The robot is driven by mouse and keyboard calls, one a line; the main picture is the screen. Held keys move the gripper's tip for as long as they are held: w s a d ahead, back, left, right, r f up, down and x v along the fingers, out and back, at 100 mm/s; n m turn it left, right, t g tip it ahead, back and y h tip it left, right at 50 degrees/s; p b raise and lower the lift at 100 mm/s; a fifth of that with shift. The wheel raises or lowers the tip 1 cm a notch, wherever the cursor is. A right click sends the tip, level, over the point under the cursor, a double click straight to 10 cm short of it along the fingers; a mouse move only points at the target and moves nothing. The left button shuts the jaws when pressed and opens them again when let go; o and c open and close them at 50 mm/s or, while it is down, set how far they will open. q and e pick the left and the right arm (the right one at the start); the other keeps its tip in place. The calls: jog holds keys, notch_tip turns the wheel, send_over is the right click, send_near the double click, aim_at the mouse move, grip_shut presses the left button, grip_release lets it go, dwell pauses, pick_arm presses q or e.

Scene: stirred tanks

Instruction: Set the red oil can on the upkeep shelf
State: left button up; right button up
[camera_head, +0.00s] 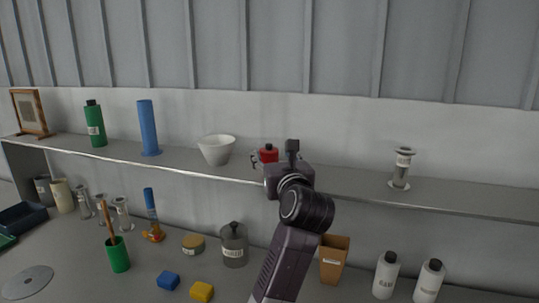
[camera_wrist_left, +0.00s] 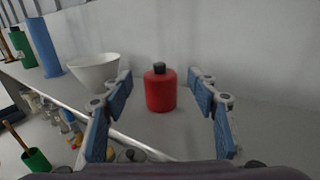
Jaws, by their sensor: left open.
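The red oil can (camera_head: 268,154) with a black cap stands upright on the long grey shelf (camera_head: 340,182) along the wall. In the head view it is partly hidden behind my left gripper (camera_head: 262,162). In the left wrist view the red can (camera_wrist_left: 160,92) stands on the shelf surface, between and beyond the two blue-padded fingers. My left gripper (camera_wrist_left: 160,112) is open, with clear space between each finger and the can. My right gripper is not in view.
On the shelf, a white bowl (camera_head: 216,150) stands left of the can, then a blue cylinder (camera_head: 148,128) and a green bottle (camera_head: 95,124). A metal spool-like piece (camera_head: 401,168) stands to the right. The bench below holds several containers, including white bottles (camera_head: 386,275).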

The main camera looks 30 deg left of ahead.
pick_arm(q)
jog(key=b+v, duration=0.1)
jog(key=v, duration=0.5)
jog(key=shift+s+d, duration=0.15)
jog(key=shift+s, duration=0.05)
